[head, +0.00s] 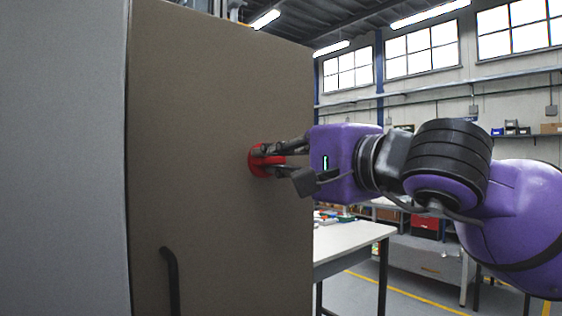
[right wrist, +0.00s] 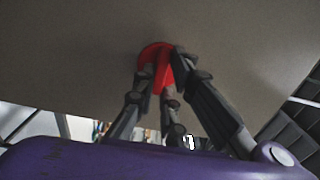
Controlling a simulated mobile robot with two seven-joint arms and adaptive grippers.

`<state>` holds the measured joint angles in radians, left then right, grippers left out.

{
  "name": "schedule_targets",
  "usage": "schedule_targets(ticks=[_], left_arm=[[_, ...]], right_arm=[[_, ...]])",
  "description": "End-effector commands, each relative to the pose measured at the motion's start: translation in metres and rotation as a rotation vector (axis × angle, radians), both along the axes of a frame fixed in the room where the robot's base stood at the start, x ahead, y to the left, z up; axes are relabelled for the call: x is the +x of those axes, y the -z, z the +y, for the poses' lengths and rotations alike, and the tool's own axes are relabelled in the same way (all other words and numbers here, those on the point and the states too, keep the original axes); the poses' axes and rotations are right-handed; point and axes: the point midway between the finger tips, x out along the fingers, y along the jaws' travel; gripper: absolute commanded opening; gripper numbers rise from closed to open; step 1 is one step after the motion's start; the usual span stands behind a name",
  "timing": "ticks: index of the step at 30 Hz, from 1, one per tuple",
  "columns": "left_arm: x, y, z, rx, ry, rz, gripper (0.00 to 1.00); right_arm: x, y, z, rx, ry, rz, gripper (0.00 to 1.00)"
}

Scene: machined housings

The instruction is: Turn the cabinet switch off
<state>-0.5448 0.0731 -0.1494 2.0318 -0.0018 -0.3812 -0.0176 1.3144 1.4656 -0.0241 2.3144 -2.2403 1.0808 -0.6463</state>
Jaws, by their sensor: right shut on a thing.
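The cabinet (head: 215,110) stands close in front with a brown face. Its red rotary switch (head: 254,164) sits on that face near the right edge. My right gripper (head: 268,156) reaches in from the right and is shut on the switch's handle. In the right wrist view the fingers (right wrist: 161,75) close on both sides of the red switch grip (right wrist: 163,68). The fingers hide part of the switch, so I cannot read any marking on it. My left gripper is not in view.
A black bar handle (head: 171,280) is low on the cabinet face. A white-topped table (head: 345,240) stands behind the cabinet at the right, below my right arm. Shelving and a red bin (head: 425,222) are farther back.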

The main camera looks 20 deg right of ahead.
Motion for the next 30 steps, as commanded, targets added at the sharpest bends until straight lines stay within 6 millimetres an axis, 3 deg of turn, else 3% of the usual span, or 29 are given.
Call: schedule_targets(ticks=[3, 4, 8, 20, 30], left_arm=[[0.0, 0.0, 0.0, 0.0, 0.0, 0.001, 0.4], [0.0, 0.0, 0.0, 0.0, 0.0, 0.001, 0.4], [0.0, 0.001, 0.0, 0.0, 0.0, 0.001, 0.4], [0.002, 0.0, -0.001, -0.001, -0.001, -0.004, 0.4], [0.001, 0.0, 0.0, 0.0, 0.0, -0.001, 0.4]], right_arm=[[0.0, 0.0, 0.0, -0.004, 0.001, -0.001, 0.0], [0.0, 0.0, 0.0, -0.004, 0.001, -0.001, 0.14], [0.0, 0.0, 0.0, -0.003, 0.001, -0.001, 0.3], [-0.004, 0.0, -0.002, -0.001, 0.002, -0.001, 0.3], [-0.045, 0.001, -0.017, -0.003, 0.002, 0.001, 0.3]])
